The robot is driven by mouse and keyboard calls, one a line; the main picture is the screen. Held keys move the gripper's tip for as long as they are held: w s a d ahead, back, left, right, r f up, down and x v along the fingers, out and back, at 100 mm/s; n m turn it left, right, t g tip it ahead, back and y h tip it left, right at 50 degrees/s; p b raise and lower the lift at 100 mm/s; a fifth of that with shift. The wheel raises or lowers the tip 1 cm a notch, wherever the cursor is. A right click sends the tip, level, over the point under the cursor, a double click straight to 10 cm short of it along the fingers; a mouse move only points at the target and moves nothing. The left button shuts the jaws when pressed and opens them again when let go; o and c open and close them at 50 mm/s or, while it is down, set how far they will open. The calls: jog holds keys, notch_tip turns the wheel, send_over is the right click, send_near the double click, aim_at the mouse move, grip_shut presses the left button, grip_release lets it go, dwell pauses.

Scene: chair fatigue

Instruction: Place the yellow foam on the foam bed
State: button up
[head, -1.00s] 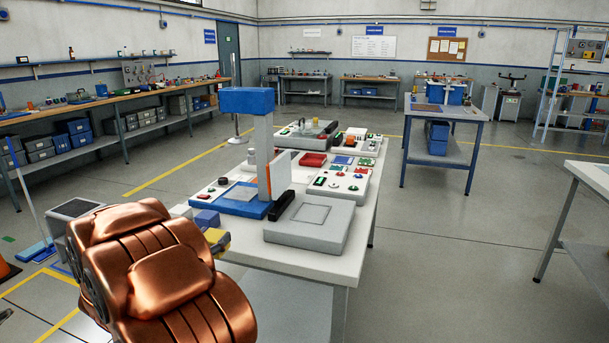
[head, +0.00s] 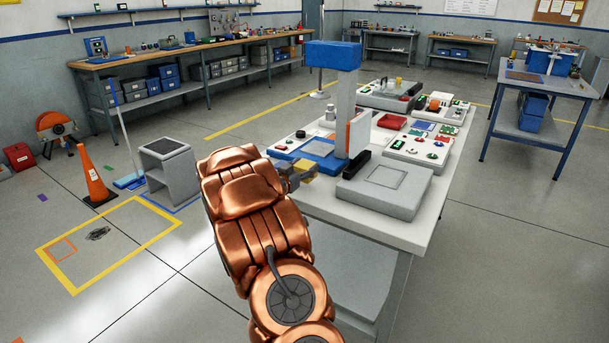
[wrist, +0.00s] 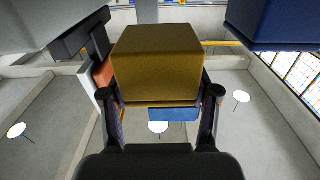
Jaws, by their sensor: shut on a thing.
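The yellow foam (wrist: 158,62) is a block that sits between the two black fingers of my gripper (wrist: 160,92) in the wrist view. My gripper is shut on it. I cannot tell for sure which part is the foam bed. A grey block with a square outline on top (head: 398,203) lies at the table's front. A blue base with a pale square pad (head: 316,147) lies behind my gripper.
A grey column with a blue head (head: 333,56) rises from the blue base, close to my gripper. A black bar (head: 356,166) lies beside it. Coloured parts and panels (head: 418,148) fill the table's back. An orange cone (head: 95,180) and grey stool (head: 170,168) stand left.

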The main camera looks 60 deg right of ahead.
jog(key=shift+d+f, duration=0.15)
jog(key=shift+d, duration=0.15)
jog(key=shift+w+f, duration=0.1)
jog(key=shift+f, duration=1.55)
jog(key=shift+f, duration=0.2)
jog(key=o, duration=1.2)
jog(key=shift+r, duration=0.15)
jog(key=shift+a+r, duration=0.1)
jog(key=shift+a, duration=0.05)
jog(key=a+b, duration=0.1)
jog(key=a, duration=1)
jog(key=shift+s+a, duration=0.2)
jog(key=shift+a, duration=0.2)
